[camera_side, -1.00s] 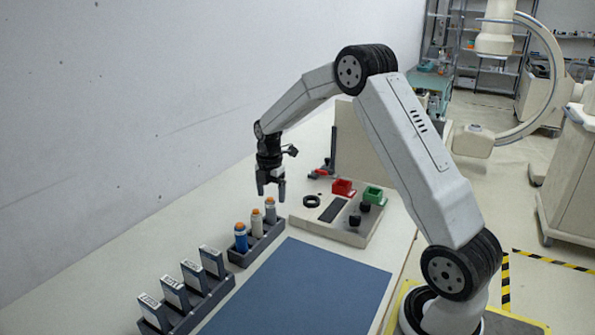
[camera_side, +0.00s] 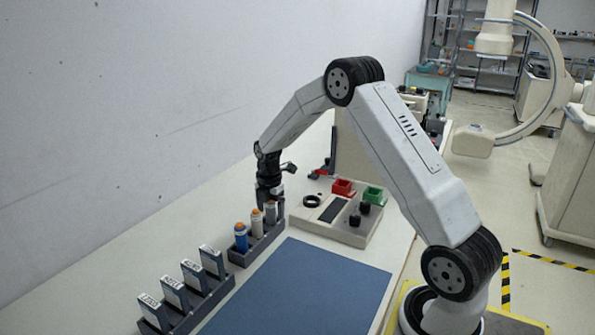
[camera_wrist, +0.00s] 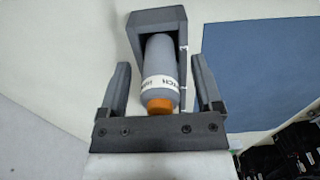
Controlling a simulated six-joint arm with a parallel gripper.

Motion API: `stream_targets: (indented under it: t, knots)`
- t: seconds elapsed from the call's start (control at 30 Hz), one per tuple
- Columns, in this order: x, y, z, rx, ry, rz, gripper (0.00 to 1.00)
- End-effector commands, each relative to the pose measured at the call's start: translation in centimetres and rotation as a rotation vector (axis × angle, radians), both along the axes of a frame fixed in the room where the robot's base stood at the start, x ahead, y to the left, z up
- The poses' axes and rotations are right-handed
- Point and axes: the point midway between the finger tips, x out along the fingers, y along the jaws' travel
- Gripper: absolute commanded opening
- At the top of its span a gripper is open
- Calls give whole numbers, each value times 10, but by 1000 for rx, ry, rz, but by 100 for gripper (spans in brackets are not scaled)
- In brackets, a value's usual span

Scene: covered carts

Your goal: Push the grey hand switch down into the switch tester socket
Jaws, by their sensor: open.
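The grey hand switch (camera_wrist: 162,65), with an orange button and a white lettered band, stands in the far end slot of a dark rack (camera_side: 245,257). My gripper (camera_side: 271,207) is lowered over that end of the rack. In the wrist view my gripper (camera_wrist: 161,75) is open, with one finger on each side of the grey switch and a gap visible on both sides. In the side view the fingers largely hide the switch. The switch tester (camera_side: 335,232) is a cream box to the right, with a black ring socket (camera_side: 311,201) on its top.
A blue switch (camera_side: 241,238) and a cream switch (camera_side: 257,224) stand in the same rack. A second rack with several labelled boxes (camera_side: 193,277) is nearer. The blue mat (camera_side: 300,290) is clear.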

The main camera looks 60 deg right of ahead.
Motion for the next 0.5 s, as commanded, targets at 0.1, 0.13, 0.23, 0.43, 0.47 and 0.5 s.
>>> stream_targets:
  t: [0.1,0.13,0.23,0.43,0.47,0.5]
  knots:
    - [0,0,0,0,0,0,83]
    - [0,0,0,0,0,0,83]
    - [0,0,0,0,0,0,71]
    - [0,0,0,0,0,0,7]
    - [0,0,0,0,0,0,0]
    - [0,0,0,0,0,0,0]
